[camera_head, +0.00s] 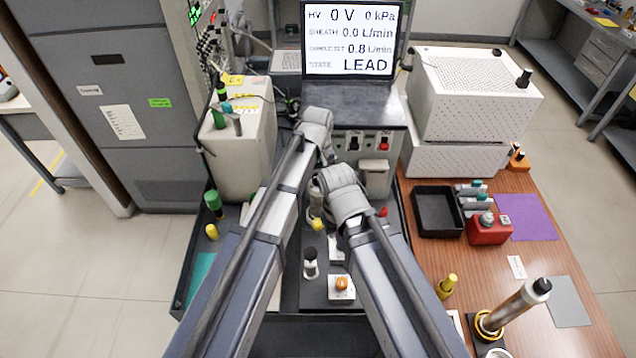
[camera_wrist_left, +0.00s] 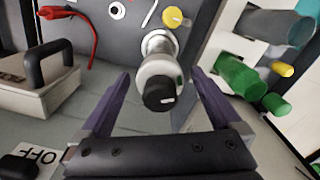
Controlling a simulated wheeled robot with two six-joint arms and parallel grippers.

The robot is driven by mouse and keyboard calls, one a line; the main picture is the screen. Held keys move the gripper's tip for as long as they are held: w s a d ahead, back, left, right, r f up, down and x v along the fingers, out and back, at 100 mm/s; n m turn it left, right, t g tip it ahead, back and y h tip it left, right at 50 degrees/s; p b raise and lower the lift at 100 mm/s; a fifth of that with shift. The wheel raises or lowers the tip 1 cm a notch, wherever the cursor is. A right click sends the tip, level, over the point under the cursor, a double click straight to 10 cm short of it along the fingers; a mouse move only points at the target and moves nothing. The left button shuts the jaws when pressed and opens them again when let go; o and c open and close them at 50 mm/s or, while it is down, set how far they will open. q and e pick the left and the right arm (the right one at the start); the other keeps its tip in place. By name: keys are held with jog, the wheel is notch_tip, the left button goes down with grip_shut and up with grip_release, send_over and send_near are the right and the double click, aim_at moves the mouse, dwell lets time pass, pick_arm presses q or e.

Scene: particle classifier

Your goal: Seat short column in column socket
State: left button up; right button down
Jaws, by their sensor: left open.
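In the left wrist view a short silver-white column (camera_wrist_left: 157,72) with a black end cap points toward the camera. It lies between the spread fingers of my open left gripper (camera_wrist_left: 158,92), with gaps visible on both sides. Its far end meets a grey panel beside a yellow knob (camera_wrist_left: 175,18); I cannot tell how it is seated there. In the head view my left gripper (camera_head: 316,125) is by the front of the machine, its fingers hidden. My right gripper (camera_head: 343,195) is lower and nearer, its jaws also hidden. I cannot clearly make out the column socket.
On the wooden table a longer silver column (camera_head: 518,305) with a black cap leans in a gold ring. A black tray (camera_head: 437,234), red block (camera_head: 489,231) and yellow-capped piece (camera_head: 447,285) are nearby. The screen (camera_head: 350,38) reads LEAD. A pale cabinet (camera_head: 236,150) stands left.

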pick_arm(q)
notch_tip(320, 180, up, 12)
jog(key=p, duration=1.1)
jog(key=shift+f, duration=0.2)
jog(key=shift+s+f, duration=0.1)
